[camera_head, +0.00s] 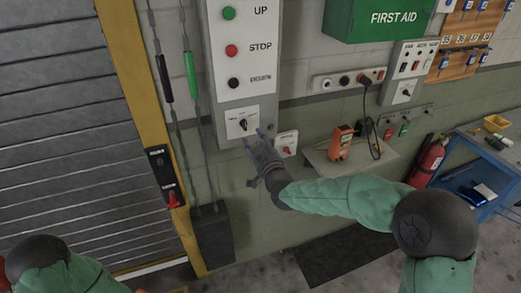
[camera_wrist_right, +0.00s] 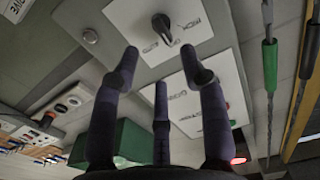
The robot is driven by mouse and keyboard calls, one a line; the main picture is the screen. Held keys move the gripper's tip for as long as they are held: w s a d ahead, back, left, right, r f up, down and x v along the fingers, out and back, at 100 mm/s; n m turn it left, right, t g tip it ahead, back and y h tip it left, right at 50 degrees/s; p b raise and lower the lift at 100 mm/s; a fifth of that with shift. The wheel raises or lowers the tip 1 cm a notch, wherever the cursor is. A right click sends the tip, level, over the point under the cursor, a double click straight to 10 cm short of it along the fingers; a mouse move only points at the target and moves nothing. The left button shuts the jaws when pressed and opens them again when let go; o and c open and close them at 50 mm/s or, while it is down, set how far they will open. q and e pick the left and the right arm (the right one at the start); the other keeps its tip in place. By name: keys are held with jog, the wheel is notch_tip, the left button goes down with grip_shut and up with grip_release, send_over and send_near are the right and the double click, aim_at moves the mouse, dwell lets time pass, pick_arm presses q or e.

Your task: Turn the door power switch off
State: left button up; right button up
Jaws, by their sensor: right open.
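A black rotary knob (camera_head: 242,124) sits on a white plate at the bottom of the grey door control panel (camera_head: 234,100). Its label is too small to read in the head view. A black knob on a white plate also shows in the right wrist view (camera_wrist_right: 162,28), beyond the fingertips. My right gripper (camera_head: 258,137) is open and empty, just below and to the right of the knob, with its fingers pointing up at the panel. In the right wrist view its fingers (camera_wrist_right: 165,72) are spread and appear apart from the knob. My left gripper is out of view.
A small white switch box (camera_head: 286,142) is close right of my right gripper. A shelf with an orange device (camera_head: 341,142) is further right. The roller door (camera_head: 55,120), its yellow frame and hanging cords with green and black grips (camera_head: 190,75) are left.

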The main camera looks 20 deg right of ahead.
jog(key=shift+s, duration=2.25)
jog(key=s+a+f+g+y+b, duration=0.1)
jog(key=s+a+f+g, duration=0.15)
jog(key=f, duration=0.85)
jog(key=s+a+f+m+g, duration=0.1)
jog(key=s+f+g, duration=0.25)
jog(key=f, duration=0.65)
jog(key=s+a+f+g+y+b, duration=0.1)
jog(key=s+a+f+g, duration=0.15)
jog(key=f, duration=0.85)
jog(key=s+a+f+m+g+b, duration=0.1)
jog(key=s+f+g, duration=0.3)
jog(key=s+f, duration=0.5)
jog(key=s+a+f+g+y, duration=0.1)
jog(key=s+a+f+g, duration=0.3)
jog(key=s+f, duration=0.6)
jog(key=shift+s+m+g+b, duration=0.4)
jog(key=shift+s+g, duration=0.15)
jog(key=shift+s, duration=0.6)
